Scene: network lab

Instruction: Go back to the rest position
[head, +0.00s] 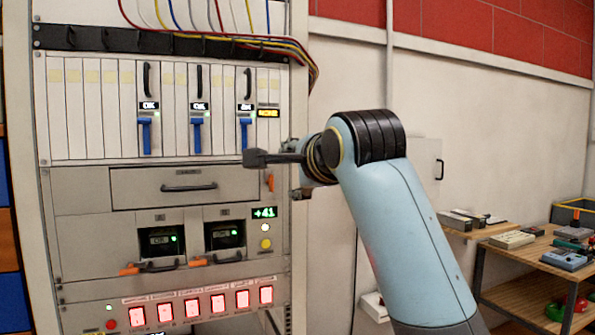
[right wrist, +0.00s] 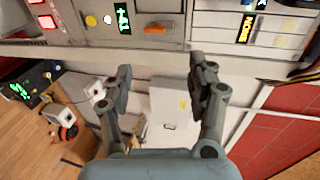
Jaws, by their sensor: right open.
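My right gripper (right wrist: 160,88) is open and empty in the right wrist view, its two fingers spread apart near the rack's edge. In the head view the right gripper (head: 275,172) is seen from the side, in front of the right part of the equipment rack (head: 80,186). My light blue right arm reaches up to it from the lower right. My left gripper does not show.
The rack holds cards with blue levers (head: 197,135), a closed drawer (head: 140,188), two bays with orange latches and a row of lit red buttons (head: 190,308). A wooden workbench (head: 520,250) with devices stands at the right. Colored cables (head: 310,65) hang at the rack's top right.

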